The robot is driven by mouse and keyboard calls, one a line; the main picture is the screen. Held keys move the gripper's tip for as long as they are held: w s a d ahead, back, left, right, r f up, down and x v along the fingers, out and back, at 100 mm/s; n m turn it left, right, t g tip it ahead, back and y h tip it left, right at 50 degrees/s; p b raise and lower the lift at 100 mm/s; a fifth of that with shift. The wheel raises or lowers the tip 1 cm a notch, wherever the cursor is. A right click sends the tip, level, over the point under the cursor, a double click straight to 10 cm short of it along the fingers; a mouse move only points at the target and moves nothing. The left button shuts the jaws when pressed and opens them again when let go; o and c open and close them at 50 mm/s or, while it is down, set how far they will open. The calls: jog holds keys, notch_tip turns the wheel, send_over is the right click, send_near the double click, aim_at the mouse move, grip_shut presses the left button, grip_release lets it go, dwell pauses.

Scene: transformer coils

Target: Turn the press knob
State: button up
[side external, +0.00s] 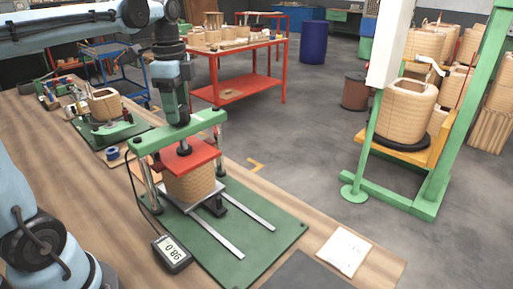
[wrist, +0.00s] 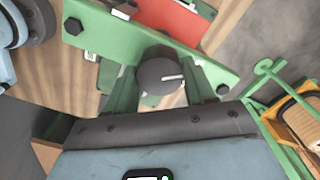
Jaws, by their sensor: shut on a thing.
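The press knob (wrist: 159,72) is a dark round knob with a white pointer line, on top of the green crossbeam (wrist: 90,30) of the press. My gripper (wrist: 163,80) has its green fingers on either side of the knob and is shut on it. In the side external view my gripper (side external: 180,118) reaches straight down onto the middle of the crossbeam (side external: 205,121), and hides the knob. Below the beam a red press plate (side external: 183,157) rests over a tan wound coil (side external: 190,184), which stands on a light metal plate on the green base (side external: 270,213).
A small digital readout (side external: 172,253) lies by the base's front edge; its figures are hard to read. A white paper (side external: 343,250) lies at the right. Behind left, another coil (side external: 105,104) sits on a green fixture. A blue tape roll (side external: 112,153) lies nearby.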

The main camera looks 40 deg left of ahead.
jog(key=m, duration=0.5)
jog(key=shift+m, duration=0.3)
jog(key=m, duration=0.4)
jog(key=shift+m, duration=0.3)
jog(key=m, duration=0.8)
jog(key=shift+m, duration=0.5)
jog(key=o, duration=1)
jog(key=shift+o, duration=0.2)
notch_tip(320, 180, up, 12)
